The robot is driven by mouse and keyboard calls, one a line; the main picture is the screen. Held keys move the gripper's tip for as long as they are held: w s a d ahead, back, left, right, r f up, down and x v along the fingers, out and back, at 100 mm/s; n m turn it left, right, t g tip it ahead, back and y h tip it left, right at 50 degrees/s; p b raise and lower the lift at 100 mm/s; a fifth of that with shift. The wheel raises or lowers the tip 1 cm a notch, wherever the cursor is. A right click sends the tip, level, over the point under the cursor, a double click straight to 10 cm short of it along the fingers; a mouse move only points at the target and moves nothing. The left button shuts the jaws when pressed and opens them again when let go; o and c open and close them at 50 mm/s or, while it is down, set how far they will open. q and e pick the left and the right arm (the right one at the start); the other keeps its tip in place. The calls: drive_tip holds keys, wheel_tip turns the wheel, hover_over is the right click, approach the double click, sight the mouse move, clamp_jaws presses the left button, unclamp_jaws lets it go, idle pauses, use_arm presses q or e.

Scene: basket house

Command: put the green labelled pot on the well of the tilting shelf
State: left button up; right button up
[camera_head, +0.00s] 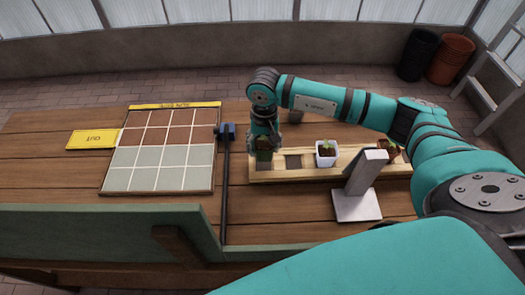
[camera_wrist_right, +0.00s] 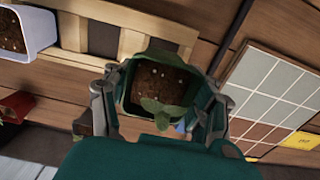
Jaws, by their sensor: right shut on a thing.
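My right gripper (camera_head: 264,148) is shut on a dark green pot (camera_head: 263,155) at the left end of a long wooden rack (camera_head: 310,174) with square wells. In the right wrist view, the green pot (camera_wrist_right: 160,108) sits between the fingers, with dark soil and a small leafy seedling. Its base is hidden, so I cannot tell whether it rests in the rack or hangs above it. No label is readable on it. An empty dark well (camera_head: 293,162) shows just right of the gripper. I cannot tell which piece is the tilting shelf. My left gripper is out of view.
A white pot (camera_head: 327,159) and a reddish pot (camera_head: 388,150) with seedlings stand farther right. A pale stand (camera_head: 357,205) is in front of the rack. A tiled board (camera_head: 160,150), a yellow OUT card (camera_head: 92,140) and a dark rail (camera_head: 226,185) lie to the left.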

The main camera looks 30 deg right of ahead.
sight(263, 155)
drive_tip(key=shift+f, duration=0.4)
drive_tip(key=shift+w+f, duration=0.15)
drive_tip(key=shift+f, duration=0.2)
wheel_tip(263, 155, down, 3)
drive_tip(key=shift+w+f+p, duration=0.1)
drive_tip(key=shift+f+p, duration=0.1)
drive_tip(key=shift+p, duration=0.45)
drive_tip(key=shift+f, duration=0.2)
drive_tip(key=o, duration=1)
drive_tip(key=shift+r, duration=0.1)
drive_tip(key=o, duration=0.3)
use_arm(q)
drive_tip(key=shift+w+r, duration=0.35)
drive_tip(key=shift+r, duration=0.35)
use_arm(e)
drive_tip(key=shift+o, duration=0.2)
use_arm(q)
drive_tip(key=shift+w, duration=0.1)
use_arm(e)
drive_tip(key=shift+r, duration=0.1)
